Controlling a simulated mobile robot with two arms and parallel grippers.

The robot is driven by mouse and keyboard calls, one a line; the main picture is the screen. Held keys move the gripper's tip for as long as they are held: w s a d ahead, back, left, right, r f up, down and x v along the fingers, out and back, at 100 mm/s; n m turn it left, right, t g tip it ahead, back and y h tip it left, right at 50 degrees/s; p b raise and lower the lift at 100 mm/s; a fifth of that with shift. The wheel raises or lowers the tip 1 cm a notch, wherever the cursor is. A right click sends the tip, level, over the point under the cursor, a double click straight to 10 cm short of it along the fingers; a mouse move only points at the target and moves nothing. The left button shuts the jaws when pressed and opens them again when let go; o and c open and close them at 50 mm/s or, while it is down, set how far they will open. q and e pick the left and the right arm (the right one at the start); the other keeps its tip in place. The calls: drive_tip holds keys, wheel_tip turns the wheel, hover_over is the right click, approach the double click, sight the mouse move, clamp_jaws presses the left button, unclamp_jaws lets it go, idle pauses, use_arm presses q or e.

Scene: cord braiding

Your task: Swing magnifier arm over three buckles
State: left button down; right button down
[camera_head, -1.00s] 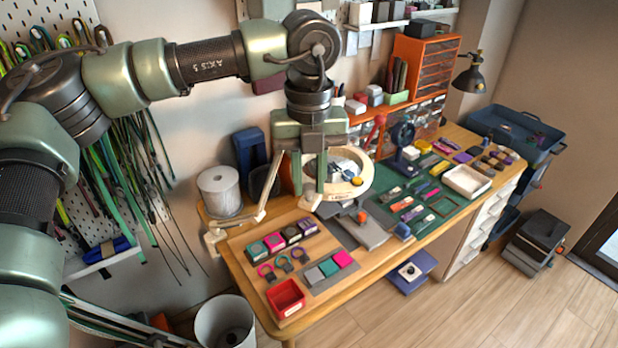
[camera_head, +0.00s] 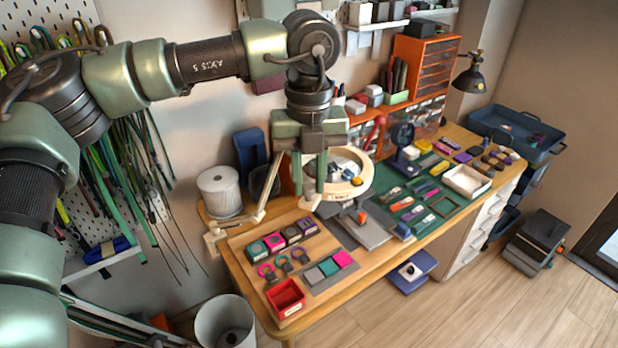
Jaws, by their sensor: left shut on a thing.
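The magnifier (camera_head: 353,187) is a cream ring head with a yellow knob, on a jointed cream arm (camera_head: 262,210) clamped at the table's left edge. My left gripper (camera_head: 312,188) comes down from above at the ring's left side and is shut on the magnifier head. The magnifier head is over the grey device, not over the buckles. My right gripper is not seen.
A red tray (camera_head: 286,298) and a grey strip with coloured squares (camera_head: 329,269) lie near the buckles. Several coloured boxes (camera_head: 291,235) stand behind them. A white spool (camera_head: 219,191) stands at the back left. A green mat (camera_head: 448,207) with parts fills the right.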

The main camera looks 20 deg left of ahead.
use_arm(q)
drive_tip(key=shift+w+d+n, duration=0.25)
drive_tip(key=shift+w+d, duration=0.1)
drive_tip(key=shift+w, duration=0.55)
drive_tip(key=shift+w+d+n, duration=0.25)
drive_tip(key=shift+w+d, duration=0.05)
drive_tip(key=shift+w, duration=0.55)
drive_tip(key=c, duration=1.2)
unclamp_jaws()
wheel_tip(320, 180, up, 8)
drive_tip(key=b, duration=0.2)
drive_tip(key=shift+a+f, duration=0.1)
drive_tip(key=shift+f, duration=0.05)
